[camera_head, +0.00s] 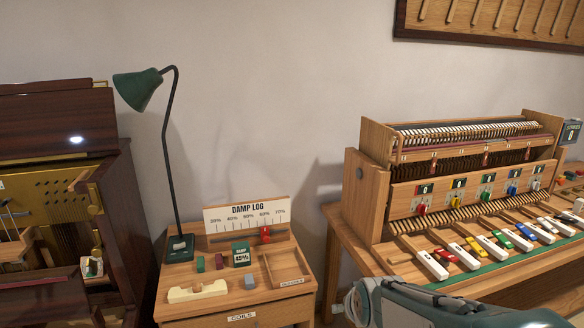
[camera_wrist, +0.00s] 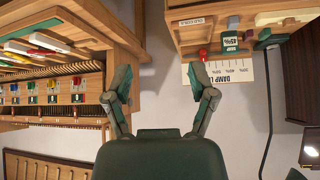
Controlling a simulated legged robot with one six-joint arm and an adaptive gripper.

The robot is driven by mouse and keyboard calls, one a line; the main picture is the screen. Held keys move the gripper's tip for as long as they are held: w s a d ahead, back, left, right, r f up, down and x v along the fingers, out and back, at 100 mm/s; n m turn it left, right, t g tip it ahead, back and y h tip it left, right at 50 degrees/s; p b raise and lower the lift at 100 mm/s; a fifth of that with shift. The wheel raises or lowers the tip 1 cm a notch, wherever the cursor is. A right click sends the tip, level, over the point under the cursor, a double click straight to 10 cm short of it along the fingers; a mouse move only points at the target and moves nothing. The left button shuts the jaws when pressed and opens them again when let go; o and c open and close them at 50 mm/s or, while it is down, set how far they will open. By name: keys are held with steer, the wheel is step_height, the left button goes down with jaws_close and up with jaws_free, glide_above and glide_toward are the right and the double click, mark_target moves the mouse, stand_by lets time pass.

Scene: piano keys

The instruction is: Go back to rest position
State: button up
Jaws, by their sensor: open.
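My gripper (camera_wrist: 162,86) shows in the wrist view with its two fingers spread apart and nothing between them. The wrist picture looks upside down, with the wall behind the fingers. In the head view part of my arm (camera_head: 430,306) reaches in at the lower right, in front of the piano action bench; the fingertips are not clearly seen there. The piano keys (camera_head: 480,251) lie in a row on the bench, white with some red, green, blue and yellow ones. They also show at the left of the wrist view (camera_wrist: 45,47).
A small cabinet (camera_head: 240,312) holds a damp log board (camera_head: 247,216), a green lamp (camera_head: 140,88) and small blocks. A dark piano cabinet (camera_head: 65,120) stands at the left. The wooden action frame (camera_head: 368,200) stands behind the keys. Bare wall lies between cabinet and bench.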

steer(key=s+d+r, duration=0.1)
steer(key=s+r, duration=0.1)
steer(key=s, duration=0.3)
steer(key=s+d+r+g, duration=0.1)
steer(key=s+r, duration=0.2)
steer(key=s, duration=0.3)
steer(key=shift+d+r, duration=0.15)
steer(key=shift+r, duration=0.1)
steer(key=shift+m+g+h, duration=0.3)
steer(key=shift+m+g, duration=0.1)
steer(key=shift+g, duration=0.2)
steer(key=s, duration=0.5)
steer(key=s+d+r, duration=0.1)
steer(key=s, duration=0.2)
steer(key=shift+s, duration=0.35)
steer(key=shift+c, duration=1)
